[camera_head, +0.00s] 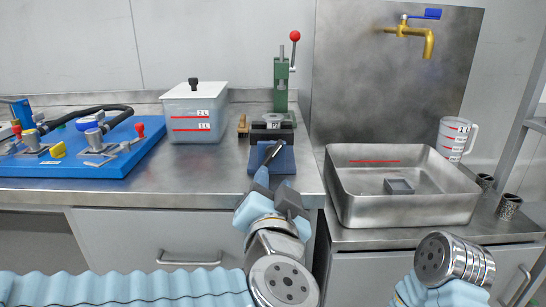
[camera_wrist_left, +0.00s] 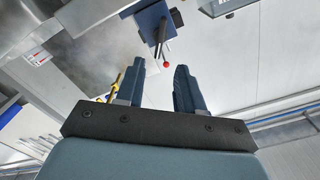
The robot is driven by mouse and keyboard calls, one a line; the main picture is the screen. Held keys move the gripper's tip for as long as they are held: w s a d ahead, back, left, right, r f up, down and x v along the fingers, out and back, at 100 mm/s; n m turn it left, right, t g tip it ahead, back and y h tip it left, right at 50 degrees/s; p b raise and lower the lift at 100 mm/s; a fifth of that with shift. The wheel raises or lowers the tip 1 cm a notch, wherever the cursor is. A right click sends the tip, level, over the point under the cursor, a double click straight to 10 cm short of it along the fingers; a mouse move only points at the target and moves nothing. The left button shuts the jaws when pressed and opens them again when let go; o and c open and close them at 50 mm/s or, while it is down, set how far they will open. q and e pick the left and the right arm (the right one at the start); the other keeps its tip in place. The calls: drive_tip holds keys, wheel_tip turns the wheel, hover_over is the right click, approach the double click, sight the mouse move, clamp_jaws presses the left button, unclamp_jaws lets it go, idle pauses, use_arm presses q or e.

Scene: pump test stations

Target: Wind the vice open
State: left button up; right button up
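The vice, a blue body (camera_head: 284,160) with a dark slanting bar at its front, stands near the front edge of the left bench. A blue block (camera_wrist_left: 152,20) with a thin bar and a red ball shows at the top of the left wrist view; I cannot tell whether all of it is the vice. My left gripper (camera_head: 276,190) is just in front of and below the vice in the head view, its dark fingers apart. In the left wrist view the gripper (camera_wrist_left: 160,68) is open with nothing between the fingertips. My right gripper is not in view.
A green press (camera_head: 281,85) with a red-knobbed lever stands behind the vice, and a lidded tank (camera_head: 195,112) to its left. A blue board (camera_head: 110,165) with fittings lies further left. A metal sink tray (camera_head: 405,210) is on the right, below a yellow tap (camera_head: 408,31).

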sight(273, 157)
use_arm(q)
drive_tip(key=w, duration=1)
drive_tip(key=shift+w, duration=0.25)
clamp_jaws()
